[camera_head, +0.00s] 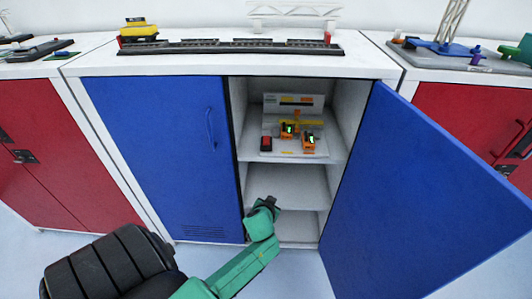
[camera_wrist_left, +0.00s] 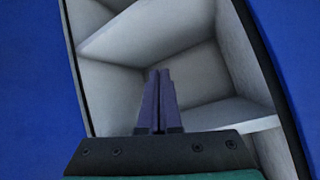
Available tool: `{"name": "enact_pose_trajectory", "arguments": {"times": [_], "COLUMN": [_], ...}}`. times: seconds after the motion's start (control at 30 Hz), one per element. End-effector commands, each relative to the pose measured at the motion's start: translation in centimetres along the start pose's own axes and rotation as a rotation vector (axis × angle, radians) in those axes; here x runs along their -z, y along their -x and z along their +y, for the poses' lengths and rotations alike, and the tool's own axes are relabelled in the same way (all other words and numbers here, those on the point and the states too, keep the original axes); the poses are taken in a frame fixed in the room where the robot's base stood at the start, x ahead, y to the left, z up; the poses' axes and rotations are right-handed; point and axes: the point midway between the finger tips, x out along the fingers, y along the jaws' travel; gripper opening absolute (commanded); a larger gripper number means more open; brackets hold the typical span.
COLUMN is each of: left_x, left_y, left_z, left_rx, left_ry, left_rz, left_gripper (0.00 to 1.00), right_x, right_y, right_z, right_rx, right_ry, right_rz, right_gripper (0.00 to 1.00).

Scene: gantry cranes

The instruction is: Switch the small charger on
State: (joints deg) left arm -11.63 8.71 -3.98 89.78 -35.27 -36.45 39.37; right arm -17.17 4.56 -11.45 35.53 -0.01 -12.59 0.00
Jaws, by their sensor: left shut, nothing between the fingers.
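A white charging unit (camera_head: 294,142) stands on the upper shelf of the open blue cabinet. Two orange devices with lit green screens, a left one (camera_head: 287,131) and a right one (camera_head: 308,142), sit on it. A small black box with a red top (camera_head: 266,143) is at its left. I cannot tell which part is the small charger or see its switch. My left gripper (camera_head: 267,203) is below and in front of the unit, near the lower opening. Its dark fingers show shut and empty in the left wrist view (camera_wrist_left: 159,78). My right gripper is not in view.
The right blue door (camera_head: 420,200) stands wide open; the left blue door (camera_head: 160,150) is shut. The lower shelf (camera_head: 288,186) is bare. A model track (camera_head: 230,47) lies on the cabinet top. Red cabinets stand on both sides.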

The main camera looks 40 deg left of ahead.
Motion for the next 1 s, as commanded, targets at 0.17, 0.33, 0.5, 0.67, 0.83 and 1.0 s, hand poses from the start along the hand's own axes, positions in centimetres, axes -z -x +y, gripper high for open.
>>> {"name": "enact_pose_trajectory", "arguments": {"times": [0.17,0.33,0.5,0.67,0.83,1.0], "left_x": [13.3,17.2,17.4,17.6,18.7,20.2], "left_y": [6.5,10.8,11.0,10.8,8.8,5.6], "left_z": [-6.2,-8.8,-8.8,-8.9,-9.7,-10.8], "left_rx": [0.198,0.259,0.259,0.258,0.259,0.259], "left_ry": [0.254,0.358,0.360,0.359,0.355,0.355], "left_rz": [0.371,0.503,0.505,0.505,0.505,0.505], "left_gripper": [0.00,0.00,0.00,0.00,0.00,0.00], "right_x": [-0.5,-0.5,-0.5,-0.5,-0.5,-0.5], "right_y": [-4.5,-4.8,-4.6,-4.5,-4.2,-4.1], "right_z": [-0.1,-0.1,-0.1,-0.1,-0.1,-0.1], "right_rx": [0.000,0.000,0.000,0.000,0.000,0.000], "right_ry": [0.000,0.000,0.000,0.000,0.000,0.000], "right_rz": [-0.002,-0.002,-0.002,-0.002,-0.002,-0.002], "right_gripper": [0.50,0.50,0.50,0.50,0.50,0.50]}}
